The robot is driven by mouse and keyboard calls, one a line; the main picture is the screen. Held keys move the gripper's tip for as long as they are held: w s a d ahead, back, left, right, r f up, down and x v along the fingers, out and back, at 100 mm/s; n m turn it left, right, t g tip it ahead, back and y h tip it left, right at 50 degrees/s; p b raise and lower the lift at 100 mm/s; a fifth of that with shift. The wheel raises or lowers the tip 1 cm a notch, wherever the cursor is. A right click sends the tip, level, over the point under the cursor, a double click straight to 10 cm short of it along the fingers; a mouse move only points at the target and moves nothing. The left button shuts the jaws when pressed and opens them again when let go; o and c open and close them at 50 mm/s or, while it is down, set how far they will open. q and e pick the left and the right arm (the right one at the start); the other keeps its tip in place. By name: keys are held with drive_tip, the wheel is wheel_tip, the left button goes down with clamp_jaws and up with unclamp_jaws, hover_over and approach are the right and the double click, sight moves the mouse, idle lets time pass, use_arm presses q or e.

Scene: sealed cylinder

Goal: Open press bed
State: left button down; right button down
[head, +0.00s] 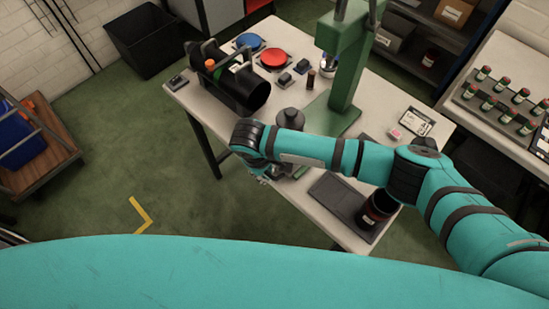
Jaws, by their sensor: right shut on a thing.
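The green press (345,62) stands on the table, with its flat green base (336,118) partly behind my right forearm. I cannot make out a separate press bed. My right arm comes in from the right and crosses in front of the press. My right gripper (264,178) is low at the table's near left edge, mostly hidden under its own wrist. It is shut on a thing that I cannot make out. My left gripper is not in view.
A side bench (519,56) holds several small jars. Green floor (110,150) is clear at left.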

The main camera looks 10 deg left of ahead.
drive_tip(key=c, duration=1.4)
unclamp_jaws()
drive_tip(key=r, duration=0.4)
drive_tip(key=s+a+r, duration=0.1)
drive_tip(key=r, duration=0.6)
drive_tip(key=shift+s+a+r, duration=0.15)
drive_tip(key=shift+s+r, duration=0.25)
